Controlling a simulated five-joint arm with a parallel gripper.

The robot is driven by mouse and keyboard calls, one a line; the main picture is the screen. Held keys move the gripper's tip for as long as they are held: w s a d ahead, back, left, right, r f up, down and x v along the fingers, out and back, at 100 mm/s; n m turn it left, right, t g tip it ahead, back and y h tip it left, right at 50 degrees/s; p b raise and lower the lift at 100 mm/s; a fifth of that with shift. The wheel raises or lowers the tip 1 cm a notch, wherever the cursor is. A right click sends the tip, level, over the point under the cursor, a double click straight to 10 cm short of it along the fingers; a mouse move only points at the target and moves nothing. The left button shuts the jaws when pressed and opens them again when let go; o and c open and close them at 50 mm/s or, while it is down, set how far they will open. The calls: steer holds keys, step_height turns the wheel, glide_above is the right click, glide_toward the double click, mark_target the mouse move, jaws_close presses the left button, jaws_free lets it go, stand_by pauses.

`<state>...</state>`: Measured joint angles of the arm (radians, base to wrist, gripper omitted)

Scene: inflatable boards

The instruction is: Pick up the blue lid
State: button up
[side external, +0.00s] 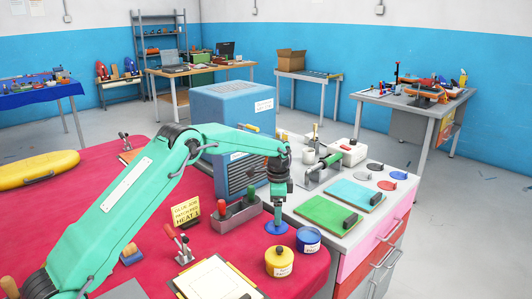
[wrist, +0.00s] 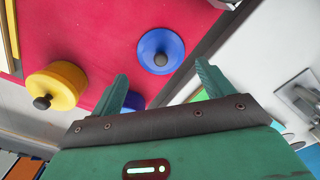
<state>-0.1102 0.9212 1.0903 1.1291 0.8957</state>
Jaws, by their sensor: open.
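The blue lid (side external: 270,228) is a round disc lying on the red table top, left of the blue pot (side external: 308,240). In the wrist view the blue lid (wrist: 149,42) shows its dark round knob and lies ahead of my fingertips, near the table's edge. My gripper (side external: 278,207) points down over the lid in the side view, and its finger hides part of it. In the wrist view my gripper (wrist: 163,82) is open, with nothing between its fingers. The left finger partly covers the blue pot (wrist: 134,101).
A yellow pot (side external: 279,263) with a dark knob stands at the front. A grey holder (side external: 236,214) with red and green handles stands close left of my gripper. A blue machine (side external: 231,110) stands behind. The white bench (side external: 293,189) with green boards is to the right.

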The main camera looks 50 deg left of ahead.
steer(key=shift+a+f, duration=0.1)
steer(key=shift+f, duration=2.35)
steer(key=c, duration=1.7)
steer(key=shift+s+f, duration=0.1)
steer(key=shift+f, duration=0.05)
jaws_close()
